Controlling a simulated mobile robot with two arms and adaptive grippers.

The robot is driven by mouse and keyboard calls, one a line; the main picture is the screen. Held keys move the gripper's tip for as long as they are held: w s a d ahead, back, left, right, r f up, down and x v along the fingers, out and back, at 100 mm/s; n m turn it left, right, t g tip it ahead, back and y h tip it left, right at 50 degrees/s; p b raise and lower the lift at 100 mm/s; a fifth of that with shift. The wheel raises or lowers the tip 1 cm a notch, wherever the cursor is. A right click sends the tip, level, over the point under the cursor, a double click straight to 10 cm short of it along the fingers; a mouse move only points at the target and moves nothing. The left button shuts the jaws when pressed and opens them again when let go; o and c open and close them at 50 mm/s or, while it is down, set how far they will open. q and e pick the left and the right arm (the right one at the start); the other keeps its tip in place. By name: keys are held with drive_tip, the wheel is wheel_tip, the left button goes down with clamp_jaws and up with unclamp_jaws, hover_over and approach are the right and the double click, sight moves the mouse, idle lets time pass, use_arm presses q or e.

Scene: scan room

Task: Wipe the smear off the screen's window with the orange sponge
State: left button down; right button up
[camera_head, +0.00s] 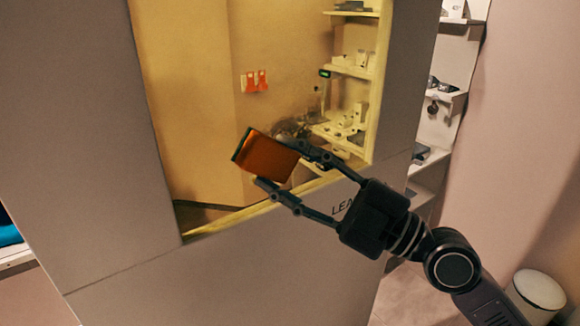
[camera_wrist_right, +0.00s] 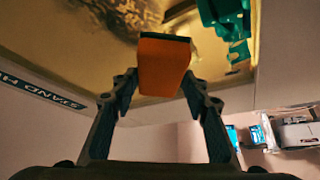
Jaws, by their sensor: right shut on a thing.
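The screen (camera_head: 80,130) is a large grey panel with a yellow-tinted window (camera_head: 190,110). A dark, blotchy smear (camera_head: 291,127) shows in the lower part of the window, just above and right of the sponge; in the right wrist view it is a dark patch (camera_wrist_right: 118,20) at the top. My right gripper (camera_head: 284,168) is shut on the orange sponge (camera_head: 268,160), which has a dark green layer on its far side. The sponge (camera_wrist_right: 162,68) is also between the fingers in the wrist view. I cannot tell whether it touches the window. My left gripper is not in view.
Lettering on the panel below the window is partly hidden by my right gripper. Shelves with small items (camera_head: 440,95) stand behind the screen at right. A white bin (camera_head: 537,290) is on the floor at lower right. Red things (camera_head: 254,81) show through the window.

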sight(300, 158)
drive_tip(key=shift+w+a+b, duration=0.4)
drive_tip(key=shift+w+a, duration=0.1)
drive_tip(key=shift+w, duration=0.25)
idle(0.7)
drive_tip(key=shift+w+d+f+b, duration=0.25)
drive_tip(key=shift+d+b, duration=0.2)
drive_tip(key=shift+b, duration=0.7)
drive_tip(key=shift+c, duration=0.2)
drive_tip(key=w+d+b, duration=0.1)
drive_tip(key=b, duration=0.2)
drive_tip(key=shift+d, duration=0.25)
drive_tip(key=shift+w+d+r+b, duration=0.2)
drive_tip(key=shift+d+b, duration=0.2)
drive_tip(key=shift+b, duration=0.2)
